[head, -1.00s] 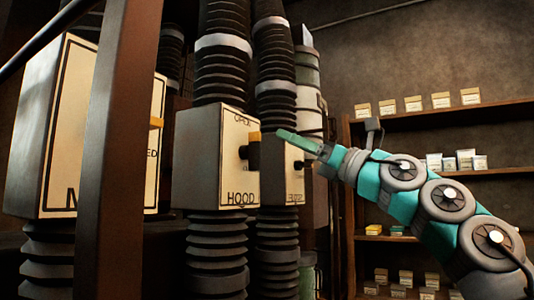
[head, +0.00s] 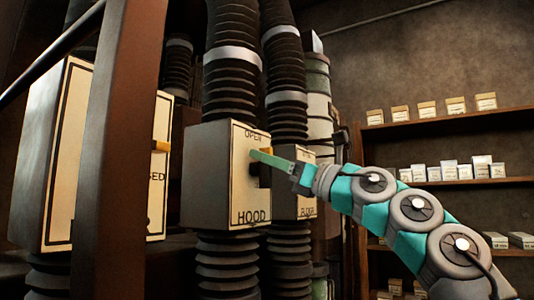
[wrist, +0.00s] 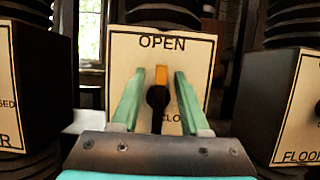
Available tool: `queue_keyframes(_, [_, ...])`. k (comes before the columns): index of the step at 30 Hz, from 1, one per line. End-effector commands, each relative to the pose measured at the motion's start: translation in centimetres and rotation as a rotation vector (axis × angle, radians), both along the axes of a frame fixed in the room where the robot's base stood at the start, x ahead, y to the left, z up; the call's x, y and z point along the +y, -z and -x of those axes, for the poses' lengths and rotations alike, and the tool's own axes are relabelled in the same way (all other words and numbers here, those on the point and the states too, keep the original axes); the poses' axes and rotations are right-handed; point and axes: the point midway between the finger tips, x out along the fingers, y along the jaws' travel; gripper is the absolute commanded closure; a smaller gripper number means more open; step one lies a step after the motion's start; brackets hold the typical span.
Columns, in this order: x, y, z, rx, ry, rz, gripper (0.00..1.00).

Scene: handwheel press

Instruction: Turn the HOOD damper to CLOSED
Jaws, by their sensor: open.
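The HOOD damper box (head: 213,180) is a pale box with a labelled face, in the middle of the head view; its face also fills the middle of the wrist view (wrist: 200,52). Its handle (wrist: 160,92) is a dark knob with an orange tip, which points up toward the word OPEN. The CLOSED label is partly hidden behind my right finger. My gripper (wrist: 155,100) is open, its two green fingers on either side of the handle, with gaps showing. In the head view, my gripper (head: 272,160) is in front of the box face and covers most of the handle.
Another damper box (head: 307,195) stands just right of the HOOD box, its label reading FLOOR in the wrist view. A larger box (head: 105,165) stands at left behind a brown post (head: 118,130). Shelves (head: 440,124) with small boxes line the right wall.

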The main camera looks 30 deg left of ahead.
Motion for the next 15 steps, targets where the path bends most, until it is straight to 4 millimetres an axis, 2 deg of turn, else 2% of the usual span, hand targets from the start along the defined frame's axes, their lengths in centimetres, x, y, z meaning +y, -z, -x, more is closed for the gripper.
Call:
queue_keyframes(11, [0.34, -0.09, -0.06, 0.000, 0.001, 0.000, 0.55])
queue_keyframes(15, [0.34, -0.10, -0.05, 0.001, 0.001, 0.000, 0.71])
